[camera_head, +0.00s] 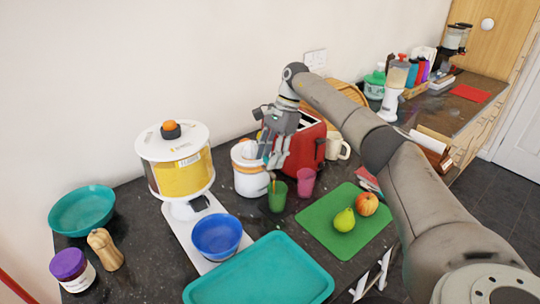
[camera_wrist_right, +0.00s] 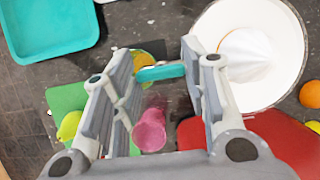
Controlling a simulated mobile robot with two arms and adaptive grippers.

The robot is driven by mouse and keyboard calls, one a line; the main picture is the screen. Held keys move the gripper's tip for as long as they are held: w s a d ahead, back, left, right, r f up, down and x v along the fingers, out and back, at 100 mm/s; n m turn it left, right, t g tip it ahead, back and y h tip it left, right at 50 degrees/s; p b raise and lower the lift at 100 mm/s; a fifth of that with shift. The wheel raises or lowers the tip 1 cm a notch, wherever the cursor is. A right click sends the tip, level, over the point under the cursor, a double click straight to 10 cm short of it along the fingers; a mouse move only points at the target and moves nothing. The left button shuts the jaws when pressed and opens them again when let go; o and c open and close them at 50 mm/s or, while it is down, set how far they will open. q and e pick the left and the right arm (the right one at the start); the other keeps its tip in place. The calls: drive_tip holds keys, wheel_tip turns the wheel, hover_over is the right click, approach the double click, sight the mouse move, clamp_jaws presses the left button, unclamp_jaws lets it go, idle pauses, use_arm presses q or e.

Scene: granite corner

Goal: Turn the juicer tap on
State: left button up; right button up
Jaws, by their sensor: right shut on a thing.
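The juicer (camera_head: 250,182) is a white pot with an orange band, standing on the dark counter beside the red toaster. In the right wrist view its white bowl and ridged cone (camera_wrist_right: 244,52) show from above. My right gripper (camera_head: 272,150) is at the juicer's front right side, pointing down. In the wrist view a teal lever (camera_wrist_right: 162,73), seemingly the juicer tap, lies between its fingers; the gripper is shut on it. The fingers hide most of the tap in the head view. A green cup (camera_head: 278,198) stands just below. My left gripper is not in view.
A pink cup (camera_head: 306,182) and the red toaster (camera_head: 306,148) stand close on the right. A green board (camera_head: 318,228) holds a pear and an apple. A teal tray (camera_head: 265,278) lies in front. A blue bowl (camera_head: 217,236) is at the left.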

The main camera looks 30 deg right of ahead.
drive_tip(key=o, duration=1)
drive_tip(key=v, duration=1.2)
